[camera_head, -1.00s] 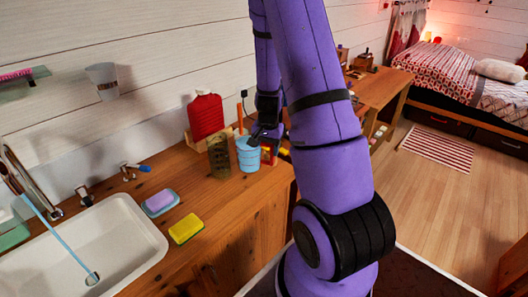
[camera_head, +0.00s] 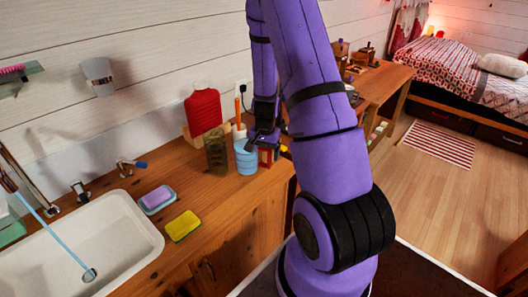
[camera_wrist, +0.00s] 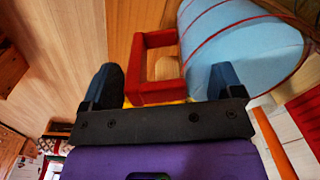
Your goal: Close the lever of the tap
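The tap's metal spout (camera_head: 30,178) is at the left edge of the head view. A thin blue stream of water (camera_head: 55,240) runs from it into the white sink (camera_head: 130,245). A second metal handle (camera_head: 80,193) is nearer the spout. My gripper (camera_head: 262,138) is right of the tap, above the counter by the blue cup (camera_head: 246,158). In the wrist view my gripper (camera_wrist: 164,85) has its two dark fingers apart, with nothing held. The tap is not in the wrist view.
A purple soap on a dish (camera_head: 157,199), a yellow sponge (camera_head: 183,226), a dark green glass (camera_head: 217,153) and a red bottle (camera_head: 203,110) stand on the counter between tap and gripper. A red frame (camera_wrist: 153,70) lies close beyond my fingers, beside the blue cup.

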